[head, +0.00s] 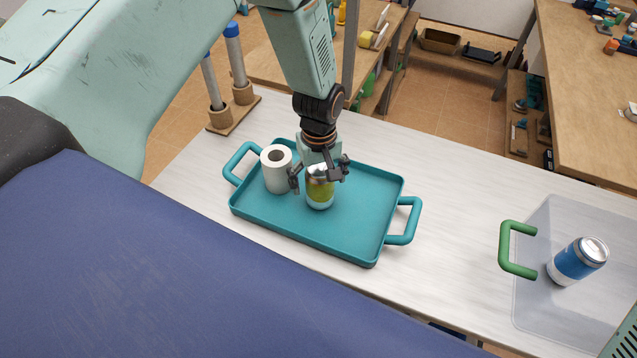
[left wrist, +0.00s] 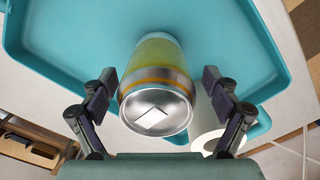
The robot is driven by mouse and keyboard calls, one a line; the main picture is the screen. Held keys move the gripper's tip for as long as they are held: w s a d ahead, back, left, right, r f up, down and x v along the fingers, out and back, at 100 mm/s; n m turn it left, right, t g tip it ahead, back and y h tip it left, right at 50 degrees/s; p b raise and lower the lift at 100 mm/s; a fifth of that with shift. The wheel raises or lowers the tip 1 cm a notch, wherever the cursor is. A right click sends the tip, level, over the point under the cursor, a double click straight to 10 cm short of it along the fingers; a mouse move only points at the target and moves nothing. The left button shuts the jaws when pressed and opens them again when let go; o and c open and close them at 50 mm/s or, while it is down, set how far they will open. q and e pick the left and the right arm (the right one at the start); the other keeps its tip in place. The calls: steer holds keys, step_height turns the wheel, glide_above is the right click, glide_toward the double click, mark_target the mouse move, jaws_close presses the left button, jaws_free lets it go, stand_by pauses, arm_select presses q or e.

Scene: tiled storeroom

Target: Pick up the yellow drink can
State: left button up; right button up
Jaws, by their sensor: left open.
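The yellow drink can (head: 320,190) stands upright on the teal tray (head: 345,235), with its top partly hidden by my left gripper (head: 319,174) in the head view. In the left wrist view the can (left wrist: 155,85) shows its silver top and lies between the two dark fingers of my left gripper (left wrist: 160,98). The fingers are open on either side of the can, with gaps visible in the wrist view. My right gripper is not in view.
A white paper roll (head: 277,172) stands on the tray close left of the can. Two blue-capped posts (head: 236,62) stand behind left. White tabletop between trays is clear.

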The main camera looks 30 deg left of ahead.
arm_select(q)
steer(key=f, duration=0.2)
steer(key=shift+w+d+f, duration=0.1)
steer(key=shift+d+f, duration=0.1)
steer(key=shift+f, duration=0.1)
steer(key=shift+a, duration=0.1)
steer(key=shift+a, duration=0.1)
steer(key=shift+c, duration=0.3)
steer(key=c, duration=1.5)
